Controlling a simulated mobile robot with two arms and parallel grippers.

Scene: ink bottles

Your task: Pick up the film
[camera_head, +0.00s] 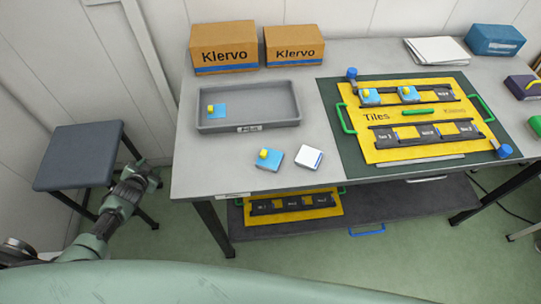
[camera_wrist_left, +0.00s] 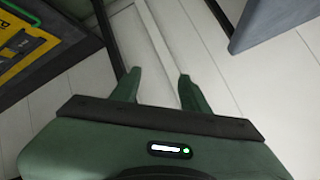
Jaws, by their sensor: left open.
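I cannot tell for sure which thing is the film. A small white square piece with a blue edge (camera_head: 308,157) lies near the table's front edge. A blue square piece with a yellow knob (camera_head: 269,160) lies just left of it. Another blue piece with a yellow knob (camera_head: 216,111) lies in the grey tray (camera_head: 250,122). My left gripper (camera_head: 150,170) is left of the table, beside the dark stool, apart from all these pieces. In the left wrist view its fingers (camera_wrist_left: 160,76) are apart with nothing between them. My right gripper is not in view.
A yellow tile board (camera_head: 390,150) with green handles lies on a dark mat at the right. Two Klervo boxes (camera_head: 224,48) stand at the back. A dark stool (camera_head: 80,155) is at the left. A lower shelf (camera_head: 390,205) holds another yellow board (camera_head: 335,212).

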